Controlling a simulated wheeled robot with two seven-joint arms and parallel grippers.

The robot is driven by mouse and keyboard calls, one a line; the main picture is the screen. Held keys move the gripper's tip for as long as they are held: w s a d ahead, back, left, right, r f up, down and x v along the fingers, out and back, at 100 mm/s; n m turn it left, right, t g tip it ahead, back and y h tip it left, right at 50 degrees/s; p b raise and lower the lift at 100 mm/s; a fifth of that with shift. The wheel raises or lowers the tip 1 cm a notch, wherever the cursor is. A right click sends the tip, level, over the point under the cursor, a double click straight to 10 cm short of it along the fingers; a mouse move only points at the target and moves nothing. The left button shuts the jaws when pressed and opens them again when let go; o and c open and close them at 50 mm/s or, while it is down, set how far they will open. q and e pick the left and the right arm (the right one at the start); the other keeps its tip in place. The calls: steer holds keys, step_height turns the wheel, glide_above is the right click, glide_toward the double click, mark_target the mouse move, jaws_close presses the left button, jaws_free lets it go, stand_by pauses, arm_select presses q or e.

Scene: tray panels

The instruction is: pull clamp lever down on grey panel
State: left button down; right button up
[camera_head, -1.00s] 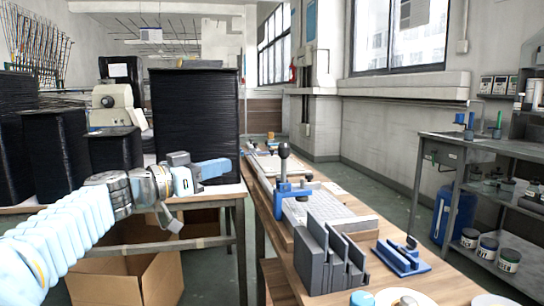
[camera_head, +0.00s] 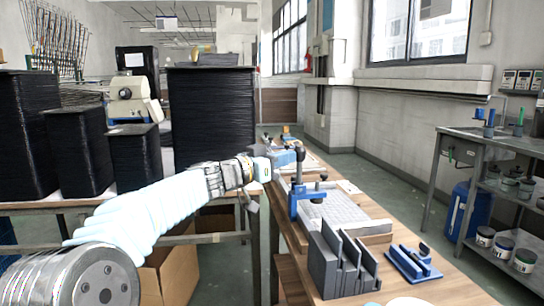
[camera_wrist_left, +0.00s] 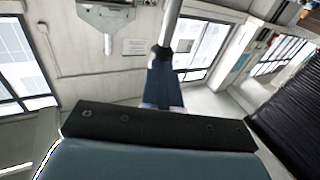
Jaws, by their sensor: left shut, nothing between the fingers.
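The grey panel (camera_head: 345,210) lies in a tray on the wooden bench in the head view. A blue clamp (camera_head: 306,204) stands at its near left side. Its lever (camera_head: 299,168) points upright and has a dark knob on top. My left gripper (camera_head: 291,157) reaches in from the left, shut and empty, with its blue fingers at about the knob's height. The fingertips overlap the lever top in the picture; I cannot tell whether they touch. In the left wrist view the shut fingers (camera_wrist_left: 165,88) point toward a metal rod with a dark end.
A grey slotted rack (camera_head: 340,268) stands in front of the panel. A smaller blue clamp fixture (camera_head: 413,262) is to its right. Black stacks (camera_head: 212,118) stand on a table at left. A metal shelf (camera_head: 480,150) is at right, across a floor gap.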

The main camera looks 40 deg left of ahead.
arm_select(q)
steer(key=shift+w, duration=0.15)
steer(key=shift+w+d, duration=0.1)
stand_by(0.3)
steer(key=shift+w+d+r+m+g, duration=0.3)
steer(key=shift+w+d+m+g, duration=0.1)
steer(key=shift+g, duration=0.2)
steer(key=w+d+f+m+g+y+b, duration=0.1)
steer(key=w+d+f+g+b, duration=0.1)
steer(key=w+d, duration=0.4)
steer(key=shift+w+d+f+g+b, duration=0.35)
steer(key=shift+w+f+b, duration=0.5)
steer(key=shift+w+f, duration=0.4)
steer(key=shift+w+r, duration=0.1)
steer(key=shift+w, duration=0.05)
